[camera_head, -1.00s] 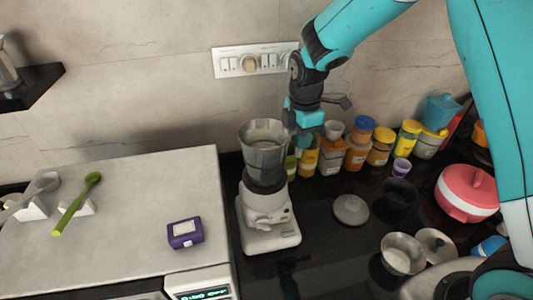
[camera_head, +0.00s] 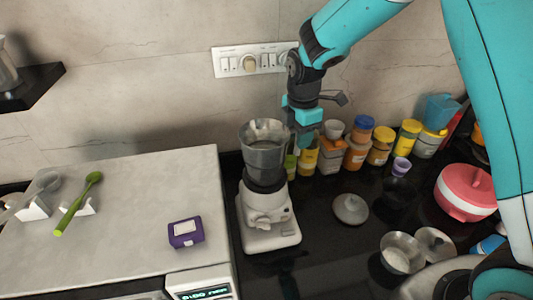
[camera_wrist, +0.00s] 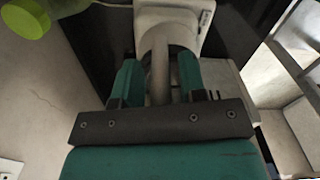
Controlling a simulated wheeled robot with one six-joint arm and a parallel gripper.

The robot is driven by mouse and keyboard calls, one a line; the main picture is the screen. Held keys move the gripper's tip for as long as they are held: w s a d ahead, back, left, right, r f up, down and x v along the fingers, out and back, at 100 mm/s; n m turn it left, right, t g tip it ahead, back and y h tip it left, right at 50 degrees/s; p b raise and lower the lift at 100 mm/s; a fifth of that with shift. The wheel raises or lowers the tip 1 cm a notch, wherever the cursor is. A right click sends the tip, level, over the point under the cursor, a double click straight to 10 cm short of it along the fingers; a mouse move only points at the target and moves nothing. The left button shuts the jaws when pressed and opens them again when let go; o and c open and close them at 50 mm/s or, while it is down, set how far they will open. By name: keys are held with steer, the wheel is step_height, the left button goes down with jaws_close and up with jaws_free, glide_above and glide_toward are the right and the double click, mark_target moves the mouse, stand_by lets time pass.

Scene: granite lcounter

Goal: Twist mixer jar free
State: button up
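The mixer (camera_head: 268,222) stands upright on the dark counter, with a white base and a grey, open-topped jar (camera_head: 264,158) seated on it. My gripper (camera_head: 305,136) points down close against the right side of the jar, near its rim. In the wrist view, my gripper (camera_wrist: 158,78) has its two teal fingers apart. A grey upright bar, seemingly the jar's handle (camera_wrist: 160,62), lies between them with narrow gaps on both sides. The mixer's white base (camera_wrist: 178,15) shows beyond. The handle is hidden behind my gripper in the head view.
Several spice jars (camera_head: 357,150) line the wall right behind my gripper. A metal lid (camera_head: 350,208), a steel bowl (camera_head: 402,253) and a red pot (camera_head: 466,192) stand to the right. A purple box (camera_head: 185,232) sits on the raised pale worktop (camera_head: 130,200) at left.

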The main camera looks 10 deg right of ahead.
steer(key=shift+r+p, duration=2.5)
steer(key=shift+r, duration=0.95)
steer(key=shift+s+a+m+b, duration=0.15)
steer(key=shift+s+m+b, duration=0.2)
steer(key=shift+b, duration=0.2)
steer(key=s+a+m+y+b, duration=0.2)
steer(key=s+m+b, duration=0.4)
steer(key=s, duration=0.7)
steer(key=s+a+f+m+y+b, duration=0.1)
steer(key=s+m+b, duration=0.6)
steer(key=s, duration=0.7)
steer(key=shift+s+a+f+y+b, duration=0.2)
steer(key=shift+a+y+b, duration=0.35)
steer(key=shift+a, duration=0.3)
